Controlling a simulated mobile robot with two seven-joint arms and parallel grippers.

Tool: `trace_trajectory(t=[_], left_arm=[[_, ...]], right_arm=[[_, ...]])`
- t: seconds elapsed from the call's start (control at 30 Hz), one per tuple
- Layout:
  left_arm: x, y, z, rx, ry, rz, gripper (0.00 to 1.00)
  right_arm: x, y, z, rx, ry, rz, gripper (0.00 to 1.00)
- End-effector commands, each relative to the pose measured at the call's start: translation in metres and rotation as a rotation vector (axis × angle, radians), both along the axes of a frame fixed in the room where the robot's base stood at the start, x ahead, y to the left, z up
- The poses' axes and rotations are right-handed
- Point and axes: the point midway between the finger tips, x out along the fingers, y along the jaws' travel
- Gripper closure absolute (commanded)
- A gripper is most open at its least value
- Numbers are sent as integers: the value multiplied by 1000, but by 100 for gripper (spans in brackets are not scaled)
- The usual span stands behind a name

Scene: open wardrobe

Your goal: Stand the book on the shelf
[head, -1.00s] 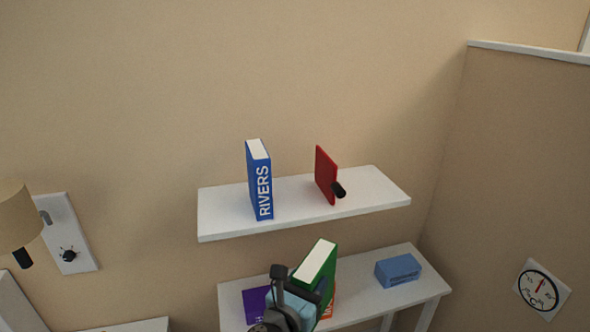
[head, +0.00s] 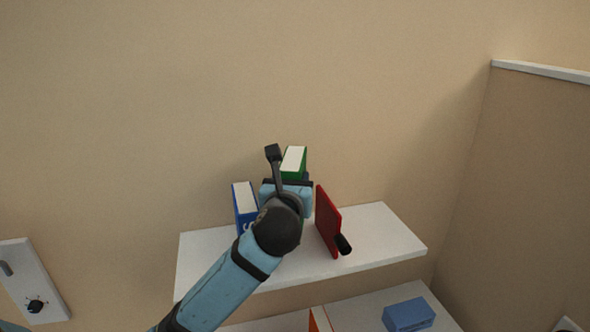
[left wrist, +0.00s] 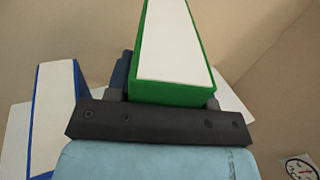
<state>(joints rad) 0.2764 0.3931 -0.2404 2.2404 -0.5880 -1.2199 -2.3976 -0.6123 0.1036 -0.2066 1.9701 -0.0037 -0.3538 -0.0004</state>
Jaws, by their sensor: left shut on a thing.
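The green book (head: 294,160) is upright in my left gripper (head: 290,181), over the white wall shelf (head: 375,245). It is between a blue book (head: 244,203) on its left and a red bookend-like panel (head: 328,220) on its right. In the left wrist view the green book (left wrist: 172,90) sits between the two fingers, with its white page edge facing the camera. My left gripper (left wrist: 165,98) is shut on it. My arm hides the book's lower part, so I cannot tell whether it touches the shelf. My right gripper is out of view.
The blue book (left wrist: 55,110) stands close at the left in the wrist view. A black knob (head: 343,244) sticks out from the red panel. A lower table (head: 365,310) holds a light-blue box (head: 408,314) and an orange item (head: 320,319). The shelf's right end is bare.

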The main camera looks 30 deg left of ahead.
Motion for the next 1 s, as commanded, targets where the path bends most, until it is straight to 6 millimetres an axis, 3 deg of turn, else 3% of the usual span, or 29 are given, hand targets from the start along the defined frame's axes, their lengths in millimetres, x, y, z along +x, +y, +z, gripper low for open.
trace_trajectory(t=[0.27,0.7,1.0], left_arm=[[0,0,-7,0,-1,0,95],[0,0,-52,0,0,1,95],[0,0,-67,0,-2,0,95]], right_arm=[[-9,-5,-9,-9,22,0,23],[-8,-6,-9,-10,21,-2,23],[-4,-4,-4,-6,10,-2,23]])
